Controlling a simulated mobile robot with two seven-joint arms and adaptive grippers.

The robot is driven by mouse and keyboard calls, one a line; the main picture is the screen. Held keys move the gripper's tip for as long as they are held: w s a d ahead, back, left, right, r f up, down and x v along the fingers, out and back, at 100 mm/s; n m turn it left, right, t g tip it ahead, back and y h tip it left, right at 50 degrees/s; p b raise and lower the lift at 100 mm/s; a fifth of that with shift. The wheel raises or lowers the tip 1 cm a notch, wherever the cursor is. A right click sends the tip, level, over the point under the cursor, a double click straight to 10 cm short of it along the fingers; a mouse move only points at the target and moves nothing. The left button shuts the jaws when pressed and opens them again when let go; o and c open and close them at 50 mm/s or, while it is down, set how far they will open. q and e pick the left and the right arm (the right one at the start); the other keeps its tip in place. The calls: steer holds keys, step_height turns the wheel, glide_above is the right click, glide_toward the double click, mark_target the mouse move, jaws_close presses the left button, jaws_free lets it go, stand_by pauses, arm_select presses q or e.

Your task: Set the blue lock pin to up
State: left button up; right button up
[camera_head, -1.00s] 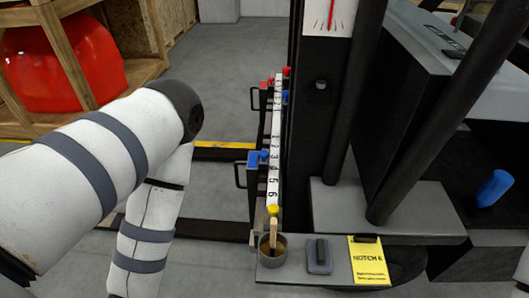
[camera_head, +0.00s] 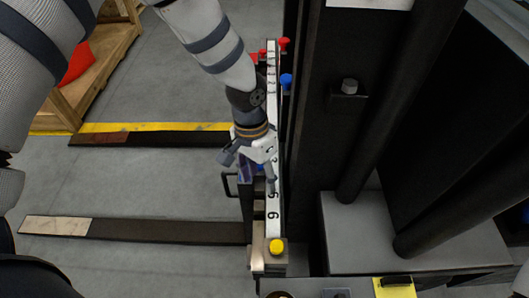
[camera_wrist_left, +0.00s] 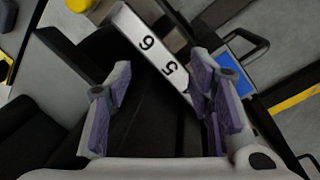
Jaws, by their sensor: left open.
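My left gripper (camera_head: 250,168) is open over the numbered strip (camera_head: 272,205), pointing down near its lower numbers. In the left wrist view its fingers (camera_wrist_left: 160,105) stand apart with nothing gripped between them. A flat blue part (camera_wrist_left: 237,77) shows beyond the right-hand fingers, next to a black handle; whether the fingers touch it I cannot tell. In the head view the gripper mostly hides this part. A blue knob (camera_head: 287,81) stands right of the strip, higher up. I cannot tell for certain which blue piece is the lock pin. My right gripper is not in view.
Red knobs (camera_head: 285,43) stand at the strip's far end, and a yellow knob (camera_head: 277,247) at its near end. A dark column (camera_head: 335,110) rises close on the right. The floor left of the strip has open room, with dark bars (camera_head: 150,232) across it.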

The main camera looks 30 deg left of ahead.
arm_select(q)
steer(key=w+a+r+t+y, duration=0.1)
steer(key=w+a+r+y, duration=0.1)
steer(key=w+a+r, duration=0.35)
steer(key=w+f, duration=0.1)
steer(key=f, duration=0.2)
steer(key=d+f+b, duration=0.1)
steer(key=f, duration=0.3)
steer(key=w+f+b, duration=0.1)
steer(key=f, duration=0.3)
steer(key=shift+w+d, duration=0.15)
steer(key=shift+w, duration=0.15)
steer(key=shift+r, duration=0.1)
jaws_close()
steer(key=shift+r, duration=0.1)
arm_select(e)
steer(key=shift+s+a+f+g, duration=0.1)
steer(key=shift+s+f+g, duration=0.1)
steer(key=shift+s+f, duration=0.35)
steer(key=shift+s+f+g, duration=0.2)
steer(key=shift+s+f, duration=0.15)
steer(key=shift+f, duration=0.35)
